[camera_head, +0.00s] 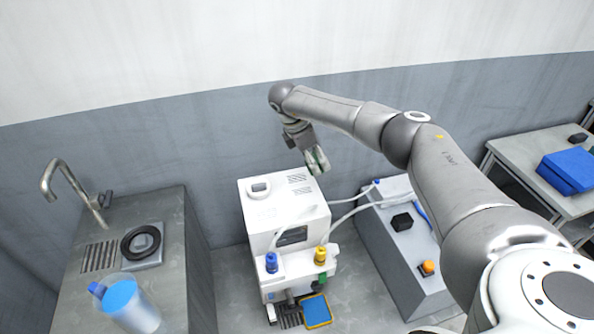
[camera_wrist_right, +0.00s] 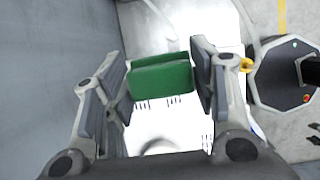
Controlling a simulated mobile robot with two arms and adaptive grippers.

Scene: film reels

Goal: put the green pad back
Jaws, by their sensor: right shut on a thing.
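My right gripper (camera_head: 317,162) reaches over from the right and hangs above the back right part of the white machine (camera_head: 259,212) in the head view. In the right wrist view my right gripper (camera_wrist_right: 163,82) is shut on the green pad (camera_wrist_right: 160,82), a flat green block between its two fingers. Only a sliver of green shows at the fingertips in the head view. The white machine top lies beneath the pad in the wrist view; the gap between them is hard to judge. My left gripper is out of view.
Hoses run from the machine to a grey cabinet (camera_head: 416,269) at its right. Blue (camera_head: 271,262) and yellow-topped (camera_head: 320,255) fittings stand on the machine's front. A sink counter (camera_head: 172,207) with a bottle (camera_head: 128,302) is at left. A blue box (camera_head: 568,170) sits on a right table.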

